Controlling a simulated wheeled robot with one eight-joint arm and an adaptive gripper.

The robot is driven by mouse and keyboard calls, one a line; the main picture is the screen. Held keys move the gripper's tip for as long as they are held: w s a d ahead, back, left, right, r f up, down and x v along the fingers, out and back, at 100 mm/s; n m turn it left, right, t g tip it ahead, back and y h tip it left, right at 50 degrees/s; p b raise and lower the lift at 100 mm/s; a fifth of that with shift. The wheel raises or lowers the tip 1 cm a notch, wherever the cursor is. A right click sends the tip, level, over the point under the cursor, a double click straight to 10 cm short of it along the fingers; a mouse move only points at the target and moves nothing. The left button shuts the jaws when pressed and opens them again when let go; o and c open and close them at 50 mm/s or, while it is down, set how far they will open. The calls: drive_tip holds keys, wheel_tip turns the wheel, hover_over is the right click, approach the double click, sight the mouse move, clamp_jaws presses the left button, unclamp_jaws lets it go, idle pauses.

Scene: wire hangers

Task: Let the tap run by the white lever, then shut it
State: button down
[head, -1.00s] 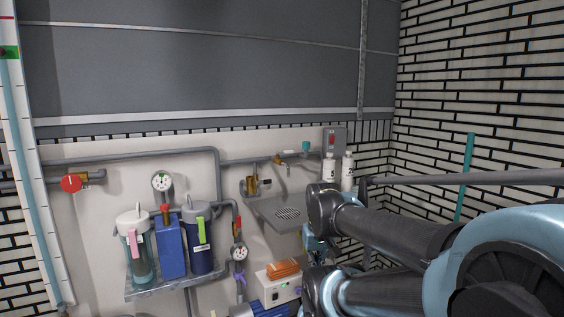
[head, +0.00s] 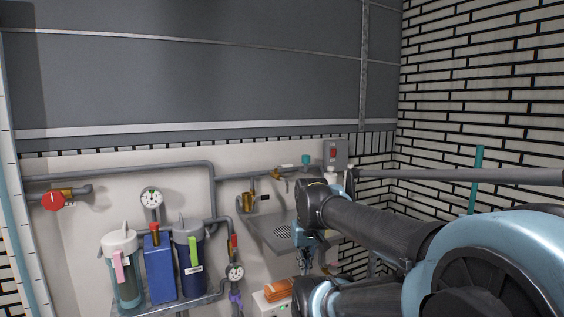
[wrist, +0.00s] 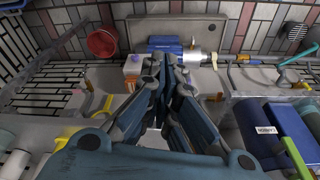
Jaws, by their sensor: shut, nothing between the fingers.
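The tap (head: 277,175) sits on the grey wall pipe in the head view, above the drain shelf. A small white lever (head: 285,166) lies along its top. My gripper (head: 305,262) hangs below and right of the tap, in front of the right side of the shelf and clear of the lever. In the wrist view my gripper (wrist: 163,68) has its fingers together with nothing between them. I cannot pick out the white lever for sure in the wrist view.
The grey drain shelf (head: 262,232) juts from the wall under the tap. Filter housings, a blue one (head: 190,250) among them, stand at left. An orange item (head: 278,290) lies on a white box below. A teal valve handle (head: 306,160) is right of the tap. A red bucket (wrist: 102,43) shows in the wrist view.

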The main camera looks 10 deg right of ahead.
drive_tip(key=w+r+n, duration=0.1)
drive_tip(key=w+r, duration=2)
drive_tip(key=n+t+y, duration=0.1)
drive_tip(key=n, duration=0.1)
approach(280, 155)
drive_tip(key=s, duration=0.4)
drive_tip(key=x, duration=0.9)
drive_tip(key=shift+w+a+f, duration=0.15)
drive_tip(key=shift+w+a, duration=0.1)
drive_tip(key=shift+a, duration=0.1)
drive_tip(key=shift+s+d+f, duration=0.1)
drive_tip(key=shift+s+d, duration=0.1)
drive_tip(key=shift+s, duration=0.4)
drive_tip(key=shift+s+d+f, duration=0.1)
drive_tip(key=shift+s+d, duration=0.1)
drive_tip(key=shift+s, duration=0.45)
drive_tip(key=shift+s+d+f, duration=0.15)
drive_tip(key=shift+s+d, duration=0.05)
drive_tip(key=shift+s, duration=0.4)
